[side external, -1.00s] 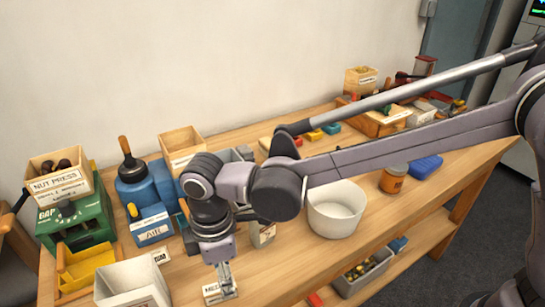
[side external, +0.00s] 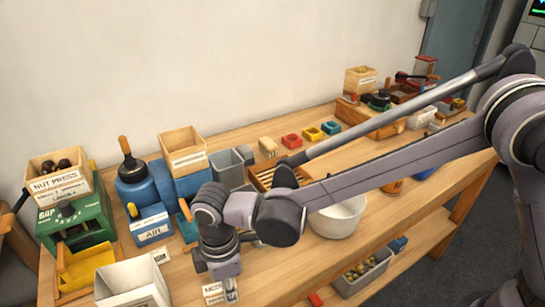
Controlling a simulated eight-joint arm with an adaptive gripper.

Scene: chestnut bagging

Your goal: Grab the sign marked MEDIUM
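A small white sign (side external: 213,291) lies or leans at the front edge of the workbench, at the bottom of the side external view. Dark lettering on it begins with what looks like "MED"; the rest is hard to read. My gripper (side external: 231,292) points down at the sign's right end, with its fingertips beside or over it. The fingers are small, seen edge-on and cut close to the bottom of the view. I cannot tell whether they are apart or closed on the sign.
A white square bin (side external: 130,286) and a yellow tray (side external: 86,268) stand to the left, before the green nut press (side external: 78,222). A blue AIR unit (side external: 152,226) is behind. A white round bowl (side external: 338,217) stands to the right, partly behind my arm. Bare bench lies between.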

